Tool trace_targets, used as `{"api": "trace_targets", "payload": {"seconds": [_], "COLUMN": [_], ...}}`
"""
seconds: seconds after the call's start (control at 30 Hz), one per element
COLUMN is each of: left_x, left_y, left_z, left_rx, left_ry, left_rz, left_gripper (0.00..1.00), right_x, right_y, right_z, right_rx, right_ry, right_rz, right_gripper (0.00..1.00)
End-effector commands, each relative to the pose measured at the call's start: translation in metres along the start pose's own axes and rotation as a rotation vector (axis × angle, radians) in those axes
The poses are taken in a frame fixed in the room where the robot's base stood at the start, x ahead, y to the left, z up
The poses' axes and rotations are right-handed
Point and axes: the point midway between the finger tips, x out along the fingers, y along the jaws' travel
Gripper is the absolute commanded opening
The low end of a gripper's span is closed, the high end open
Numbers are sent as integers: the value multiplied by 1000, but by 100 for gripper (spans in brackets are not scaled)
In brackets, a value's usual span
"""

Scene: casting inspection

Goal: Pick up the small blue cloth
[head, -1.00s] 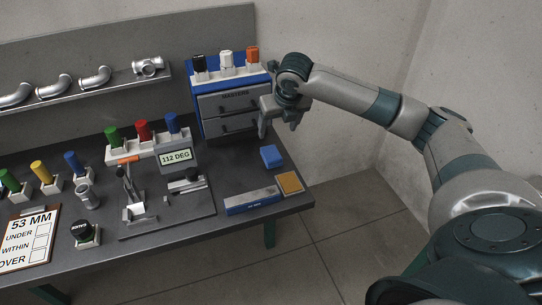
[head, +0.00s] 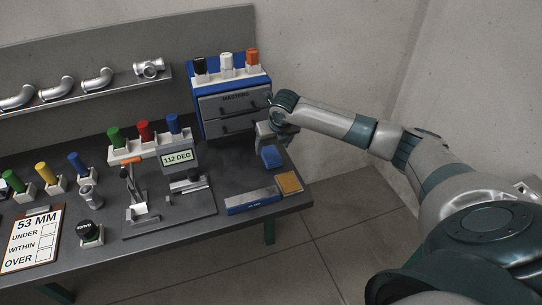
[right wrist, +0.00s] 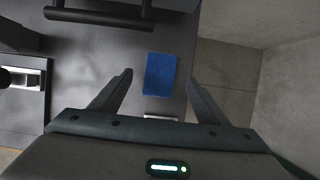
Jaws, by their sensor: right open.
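The small blue cloth (head: 271,157) lies folded flat on the dark bench near its right edge. It also shows in the right wrist view (right wrist: 159,74), between the two fingers as seen from the wrist. My right gripper (head: 268,142) is open and empty, above and just behind the cloth in the head view. In the right wrist view its fingers (right wrist: 159,80) stand either side of the cloth, apart from it. I cannot tell the exact height left between them. My left gripper is not in view.
A blue drawer cabinet (head: 226,80) stands behind the cloth. A long blue-and-grey box (head: 252,201) and a tan square pad (head: 289,183) lie in front of it. A gauge fixture with a display (head: 178,156) stands to the left. The bench edge is close on the right.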

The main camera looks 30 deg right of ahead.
Motion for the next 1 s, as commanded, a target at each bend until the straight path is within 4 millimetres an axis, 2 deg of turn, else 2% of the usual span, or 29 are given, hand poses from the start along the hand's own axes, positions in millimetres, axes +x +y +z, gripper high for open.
{"api": "trace_targets", "payload": {"seconds": [0.27, 0.5, 0.7, 1.0], "left_x": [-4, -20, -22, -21], "left_y": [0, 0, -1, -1], "left_z": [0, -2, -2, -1], "left_rx": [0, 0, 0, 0], "left_ry": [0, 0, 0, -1], "left_rz": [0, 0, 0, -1], "left_gripper": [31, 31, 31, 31], "right_x": [4, 29, 49, 52], "right_y": [0, -1, -1, -1], "right_z": [0, -2, -2, -3], "right_rx": [1, 2, 1, 0], "right_ry": [2, 4, 1, 0], "right_rz": [0, 0, 0, 0], "right_gripper": [69, 69, 69, 69]}}
